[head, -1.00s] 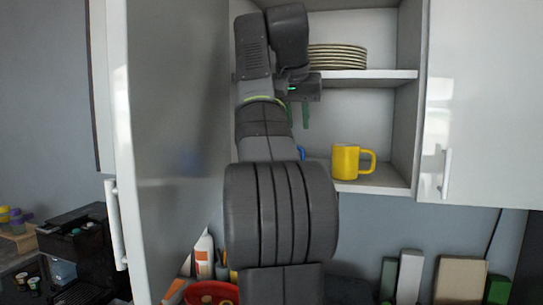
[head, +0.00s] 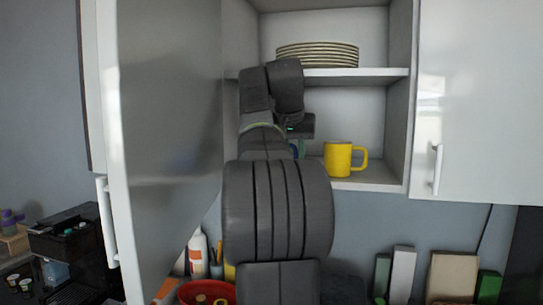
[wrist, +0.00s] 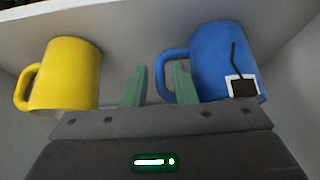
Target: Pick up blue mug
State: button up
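The blue mug (wrist: 222,58) stands out in the wrist view at the upper right, with a tag and dark string on its side. Its handle (wrist: 168,75) points left, toward the gap between my fingers. My gripper (wrist: 159,84) has its two green fingers apart with nothing clasped between them. The right finger overlaps the mug's handle in the picture; I cannot tell whether they touch. In the head view my arm hides nearly all of the blue mug, and my gripper is at the lower shelf opening.
A yellow mug (head: 338,160) stands on the lower shelf (head: 375,176), close beside my gripper. Stacked plates (head: 317,55) sit on the shelf above. An open cabinet door (head: 170,130) stands left of my arm. A closed door (head: 480,100) is at the right.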

jog(key=shift+x, duration=1)
grip_shut()
jog(key=shift+r, duration=0.2)
